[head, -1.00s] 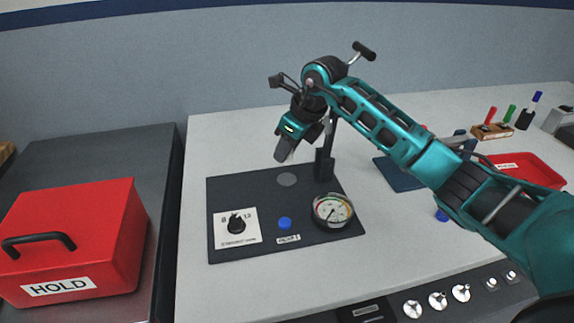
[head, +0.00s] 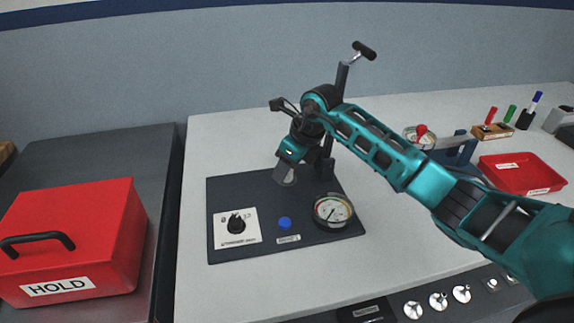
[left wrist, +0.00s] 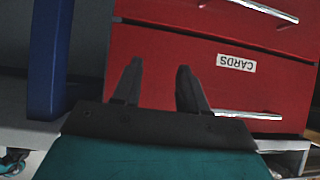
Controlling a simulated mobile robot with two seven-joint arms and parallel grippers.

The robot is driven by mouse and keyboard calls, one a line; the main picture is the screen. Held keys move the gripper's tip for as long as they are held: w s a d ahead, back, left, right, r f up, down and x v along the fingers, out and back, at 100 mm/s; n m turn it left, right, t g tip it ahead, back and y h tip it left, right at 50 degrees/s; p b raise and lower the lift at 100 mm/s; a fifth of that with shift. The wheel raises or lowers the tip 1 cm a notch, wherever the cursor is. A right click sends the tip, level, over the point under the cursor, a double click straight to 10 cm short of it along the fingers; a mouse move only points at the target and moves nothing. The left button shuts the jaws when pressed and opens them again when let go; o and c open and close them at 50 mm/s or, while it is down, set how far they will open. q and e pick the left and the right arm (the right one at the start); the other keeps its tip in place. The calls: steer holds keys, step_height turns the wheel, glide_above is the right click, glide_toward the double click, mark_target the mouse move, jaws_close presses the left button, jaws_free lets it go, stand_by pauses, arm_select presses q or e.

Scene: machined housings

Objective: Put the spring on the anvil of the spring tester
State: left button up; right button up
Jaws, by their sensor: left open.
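The spring tester stands on a dark base plate (head: 225,190) on the light bench, with a black column and a lever handle (head: 364,50) above. My right gripper (head: 285,177) points down at the plate, over the spot of the round grey anvil, and hides most or all of it. A pale grey shape shows at its fingertips; I cannot tell whether this is finger, spring or anvil. I cannot make out the spring, nor whether the right jaws are shut. My left gripper (left wrist: 158,70) is open and empty in the left wrist view, in front of red drawers.
The plate carries a selector knob (head: 237,224), a blue button (head: 284,223) and a dial gauge (head: 333,211). A red HOLD box (head: 75,240) stands left. A red tray (head: 520,174) and a second gauge device (head: 421,137) are right. Red CARDS drawers (left wrist: 180,70) face my left gripper.

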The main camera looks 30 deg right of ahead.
steer(key=shift+o, duration=0.9)
steer(key=shift+r, duration=0.3)
steer(key=v, duration=1.1)
steer(key=shift+r+p, duration=0.3)
steer(key=shift+r, duration=0.1)
steer(key=shift+s, duration=0.1)
